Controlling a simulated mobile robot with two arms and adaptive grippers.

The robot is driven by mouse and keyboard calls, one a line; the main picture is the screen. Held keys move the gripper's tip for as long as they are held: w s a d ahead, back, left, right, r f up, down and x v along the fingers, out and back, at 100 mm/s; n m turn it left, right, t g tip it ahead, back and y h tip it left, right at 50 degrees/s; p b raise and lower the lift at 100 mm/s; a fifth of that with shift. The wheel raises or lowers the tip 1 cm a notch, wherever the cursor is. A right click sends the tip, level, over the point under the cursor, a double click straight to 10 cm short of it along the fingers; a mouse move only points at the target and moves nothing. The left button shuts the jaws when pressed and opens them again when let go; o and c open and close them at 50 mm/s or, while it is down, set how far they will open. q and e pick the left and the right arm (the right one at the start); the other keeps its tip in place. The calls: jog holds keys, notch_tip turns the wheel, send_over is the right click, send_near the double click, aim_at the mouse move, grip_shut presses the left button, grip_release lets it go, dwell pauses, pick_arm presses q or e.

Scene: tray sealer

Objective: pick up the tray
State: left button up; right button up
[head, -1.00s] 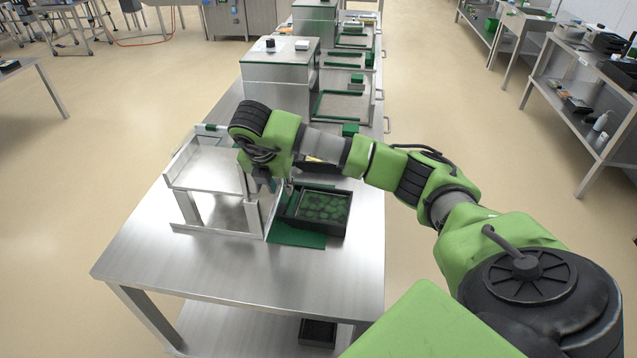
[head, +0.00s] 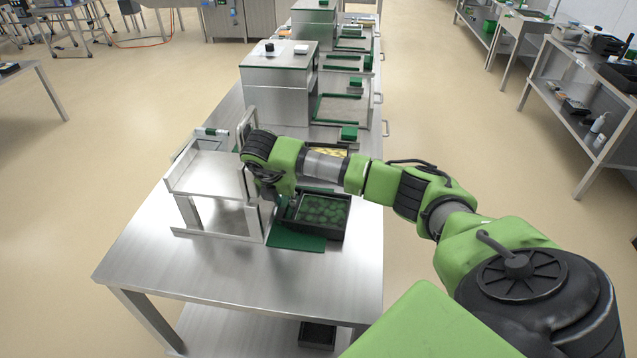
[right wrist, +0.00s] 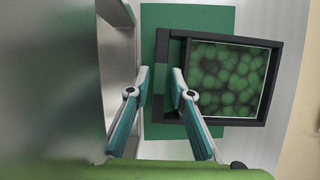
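The tray (head: 346,218) is black and rectangular, with round green contents under what looks like a clear top. It lies partly on a green mat (head: 296,242) on the steel table. In the right wrist view the tray (right wrist: 263,98) is on the right, over the mat (right wrist: 225,18). My right gripper (right wrist: 160,72) is open, its two fingers apart at the tray's left edge. The right finger overlaps that edge; the left finger is over the mat. I cannot tell whether either touches the tray. In the head view my wrist hides the fingertips. My left gripper is not in view.
A steel stand (head: 210,172) is close to the left of my right gripper. A steel box-shaped machine (head: 277,85) and a tray with yellow contents (head: 328,153) are behind. The table's front (head: 240,275) is clear.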

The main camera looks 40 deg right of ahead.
jog(key=shift+f+b, duration=0.25)
jog(key=shift+b, duration=0.1)
dwell(0.4)
grip_shut()
